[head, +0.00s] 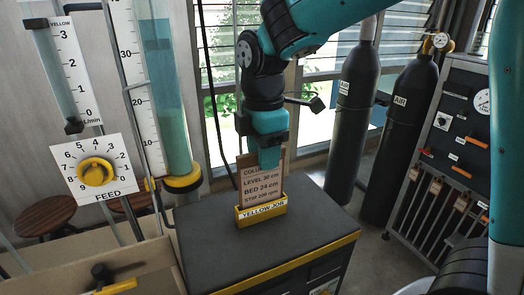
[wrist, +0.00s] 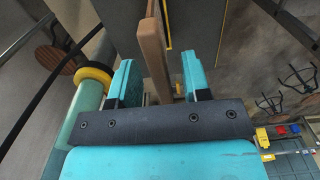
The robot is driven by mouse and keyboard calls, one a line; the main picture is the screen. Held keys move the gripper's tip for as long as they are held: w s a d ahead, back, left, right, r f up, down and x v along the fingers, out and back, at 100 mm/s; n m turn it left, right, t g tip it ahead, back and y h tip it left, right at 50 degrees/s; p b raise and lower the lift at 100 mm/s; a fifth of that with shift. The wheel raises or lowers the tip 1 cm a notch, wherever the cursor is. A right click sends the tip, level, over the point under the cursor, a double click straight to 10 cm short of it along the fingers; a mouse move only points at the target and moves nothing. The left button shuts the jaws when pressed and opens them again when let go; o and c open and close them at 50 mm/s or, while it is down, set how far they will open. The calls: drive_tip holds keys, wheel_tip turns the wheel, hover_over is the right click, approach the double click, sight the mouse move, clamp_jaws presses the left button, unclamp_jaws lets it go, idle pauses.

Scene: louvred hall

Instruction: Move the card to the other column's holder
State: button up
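The tan card (head: 262,188) has printed lines, among them "LEVEL 30 cm" and "BED 24 cm". It stands upright in a yellow holder (head: 262,213) labelled "YELLOW JOB" on a dark cabinet top. My gripper (head: 268,158) is at the card's upper part, and one finger covers part of its top edge. In the wrist view the card (wrist: 154,50) shows edge-on between my two teal fingers (wrist: 158,80). A gap shows on each side of it, so the gripper is open. The other column's holder is not clearly visible.
The cabinet top (head: 215,245) is clear around the holder. A glass column (head: 165,90) and a feed dial panel (head: 95,170) stand at left.

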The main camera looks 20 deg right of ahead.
wheel_tip(320, 180, up, 7)
drive_tip(key=p, duration=0.6)
drive_tip(key=shift+r+p, duration=0.1)
drive_tip(key=shift+p, duration=0.3)
wheel_tip(320, 180, up, 17)
drive_tip(key=b, duration=0.1)
drive_tip(key=shift+b, duration=0.35)
drive_tip(key=shift+r, duration=0.1)
idle(1.0)
